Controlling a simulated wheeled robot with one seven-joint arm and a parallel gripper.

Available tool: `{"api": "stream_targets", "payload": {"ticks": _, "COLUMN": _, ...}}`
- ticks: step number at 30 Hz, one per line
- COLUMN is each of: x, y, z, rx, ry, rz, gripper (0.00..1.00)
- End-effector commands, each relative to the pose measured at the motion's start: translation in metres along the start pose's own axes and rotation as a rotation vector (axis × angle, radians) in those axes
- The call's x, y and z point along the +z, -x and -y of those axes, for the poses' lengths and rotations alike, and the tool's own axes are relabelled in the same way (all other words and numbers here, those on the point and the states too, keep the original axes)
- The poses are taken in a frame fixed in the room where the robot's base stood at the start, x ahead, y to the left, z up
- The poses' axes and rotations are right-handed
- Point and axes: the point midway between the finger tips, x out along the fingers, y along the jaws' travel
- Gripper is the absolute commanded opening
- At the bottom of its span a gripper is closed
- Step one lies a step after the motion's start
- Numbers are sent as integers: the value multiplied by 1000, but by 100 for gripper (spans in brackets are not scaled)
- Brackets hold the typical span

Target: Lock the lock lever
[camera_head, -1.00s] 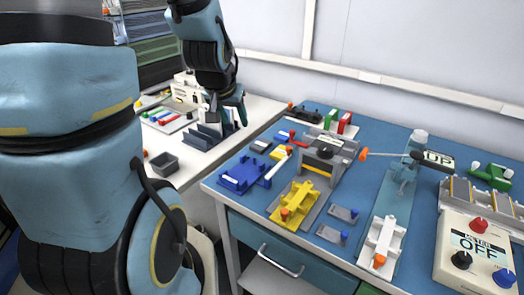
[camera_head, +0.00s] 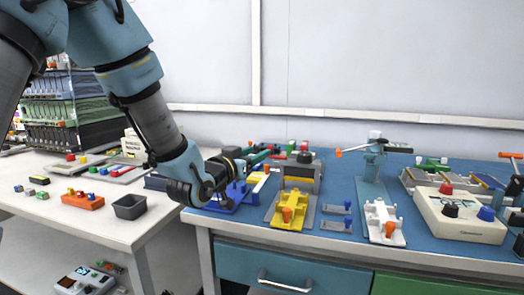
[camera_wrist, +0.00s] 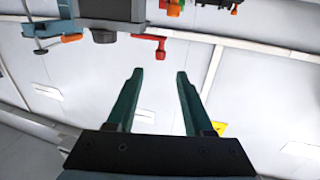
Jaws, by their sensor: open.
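My gripper (camera_head: 263,155) is open and empty, held above the left end of the blue-topped bench. In the wrist view the gripper (camera_wrist: 159,73) shows two dark green fingers spread apart with nothing between them. Below it, a blue fixture (camera_head: 240,196) is partly hidden by my wrist, with a pale, red-ended bar (camera_head: 260,180) beside it. I cannot tell which part is the lock lever. An orange-tipped lever (camera_head: 352,150) stands on a blue stand further right. The wrist view shows a red crank-shaped handle (camera_wrist: 151,44) just beyond the fingers.
A grey-and-yellow press (camera_head: 300,172) stands close to the right of my gripper. A dark tray (camera_head: 130,208) sits on the left table.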

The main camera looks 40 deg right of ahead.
Motion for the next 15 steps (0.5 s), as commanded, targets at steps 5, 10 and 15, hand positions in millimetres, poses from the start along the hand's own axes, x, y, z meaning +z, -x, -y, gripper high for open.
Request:
{"api": "stream_targets", "payload": {"ticks": 5, "x": -1, "y": -35, "z": 0, "rx": 0, "ry": 1, "rz": 1, "gripper": 52}}
{"api": "stream_targets", "payload": {"ticks": 10, "x": 0, "y": -63, "z": 0, "rx": -1, "ry": 1, "rz": 1, "gripper": 52}}
{"api": "stream_targets", "payload": {"ticks": 15, "x": 0, "y": -80, "z": 1, "rx": -2, "ry": 1, "rz": 2, "gripper": 52}}
